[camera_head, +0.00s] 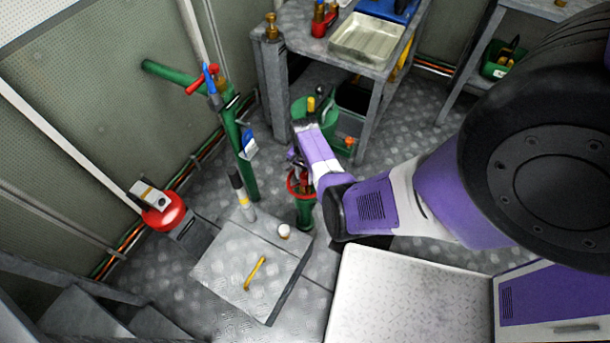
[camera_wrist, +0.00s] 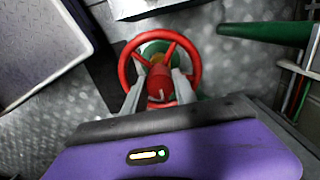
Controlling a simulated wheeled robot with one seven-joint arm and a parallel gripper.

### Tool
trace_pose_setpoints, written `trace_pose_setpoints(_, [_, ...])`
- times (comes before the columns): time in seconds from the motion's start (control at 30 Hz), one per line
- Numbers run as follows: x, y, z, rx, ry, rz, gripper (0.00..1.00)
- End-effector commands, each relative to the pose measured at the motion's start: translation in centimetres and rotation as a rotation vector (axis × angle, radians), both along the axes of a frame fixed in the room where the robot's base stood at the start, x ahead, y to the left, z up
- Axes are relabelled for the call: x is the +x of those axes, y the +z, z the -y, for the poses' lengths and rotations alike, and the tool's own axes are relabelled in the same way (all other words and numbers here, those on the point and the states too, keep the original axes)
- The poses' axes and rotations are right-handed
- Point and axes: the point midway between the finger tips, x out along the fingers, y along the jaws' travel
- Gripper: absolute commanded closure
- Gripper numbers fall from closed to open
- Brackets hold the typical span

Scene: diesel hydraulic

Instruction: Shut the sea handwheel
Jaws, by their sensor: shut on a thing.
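The red handwheel (camera_wrist: 196,62) sits on top of a short green valve post. In the head view the handwheel (camera_head: 291,186) is partly hidden behind my gripper (camera_head: 297,160). In the wrist view my gripper (camera_wrist: 160,88) reaches into the wheel from the near side. Its two grey fingers stand on either side of the red hub and are shut on it. The rim is around the fingers. The green valve post (camera_head: 305,214) stands on the floor. No label on the wheel can be read.
A green pipe (camera_head: 244,155) with a red lever (camera_head: 202,79) stands left of the wheel. A raised metal plate (camera_head: 225,265) carries a yellow bar (camera_head: 255,273) and a white cup-like item (camera_head: 284,231). A workbench (camera_head: 300,35) with a tray stands behind.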

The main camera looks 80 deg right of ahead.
Motion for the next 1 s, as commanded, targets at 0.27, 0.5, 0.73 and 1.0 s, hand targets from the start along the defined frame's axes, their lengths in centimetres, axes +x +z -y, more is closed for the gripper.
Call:
trace_pose_setpoints(0.27, [0.1,0.1,0.1,-0.003,-0.012,0.002,1.00])
trace_pose_setpoints(0.5, [0.1,0.1,0.1,-0.003,-0.012,0.002,0.53])
trace_pose_setpoints(0.73, [0.0,0.0,0.1,-0.001,-0.010,0.001,0.45])
trace_pose_setpoints(1.0, [0.0,1.4,0.1,-0.002,-0.010,0.000,0.45])
